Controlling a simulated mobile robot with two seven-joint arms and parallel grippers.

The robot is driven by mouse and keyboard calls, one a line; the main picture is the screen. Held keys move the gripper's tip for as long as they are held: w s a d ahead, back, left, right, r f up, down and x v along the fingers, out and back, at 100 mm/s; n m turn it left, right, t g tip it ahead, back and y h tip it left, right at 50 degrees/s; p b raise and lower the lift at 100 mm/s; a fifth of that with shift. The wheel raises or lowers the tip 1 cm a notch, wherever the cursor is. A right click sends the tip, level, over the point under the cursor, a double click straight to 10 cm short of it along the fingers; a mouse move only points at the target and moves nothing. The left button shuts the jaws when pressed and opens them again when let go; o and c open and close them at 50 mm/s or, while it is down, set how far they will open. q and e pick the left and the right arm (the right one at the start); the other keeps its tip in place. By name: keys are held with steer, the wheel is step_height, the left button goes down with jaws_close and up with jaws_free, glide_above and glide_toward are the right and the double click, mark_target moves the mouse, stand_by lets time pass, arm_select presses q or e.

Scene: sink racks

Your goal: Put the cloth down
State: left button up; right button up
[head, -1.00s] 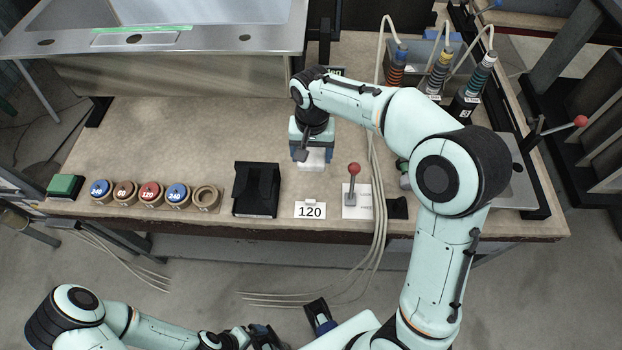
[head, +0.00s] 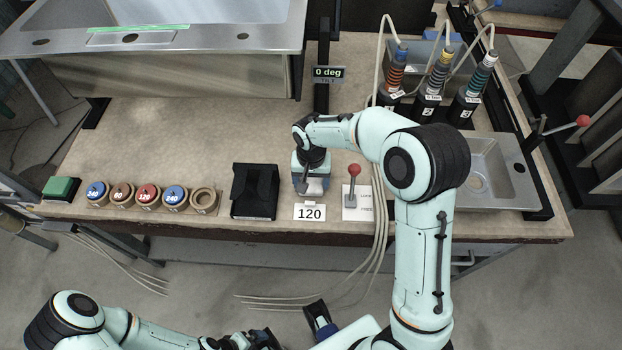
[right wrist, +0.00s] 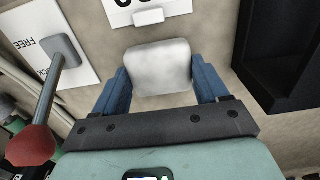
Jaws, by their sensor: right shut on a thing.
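The cloth is a small white folded pad (right wrist: 158,68), held between the two blue fingers of my right gripper (right wrist: 160,88) in the right wrist view. In the head view the cloth (head: 314,187) shows just below the right gripper (head: 311,183), over the bench right behind the "120" card (head: 310,212). The right gripper is shut on it. Whether the cloth touches the bench top cannot be told. My left gripper (head: 264,337) is low at the bottom edge of the head view, away from the bench, and its fingers are not clear.
A black holder (head: 254,190) stands left of the cloth, and a red-knobbed lever (head: 353,185) stands close on its right. Several numbered discs (head: 148,196) line the front left. Hoses (head: 379,200) run down right of the lever. The bench top (head: 200,135) behind the discs is clear.

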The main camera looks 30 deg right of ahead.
mark_target(311, 182)
steer(key=shift+f, duration=0.2)
steer(key=o, duration=0.9)
steer(key=shift+o, duration=0.2)
steer(key=shift+r, duration=0.15)
steer(key=shift+r, duration=0.3)
step_height(311, 182, up, 12)
steer(key=p, duration=0.1)
steer(key=shift+f, duration=0.2)
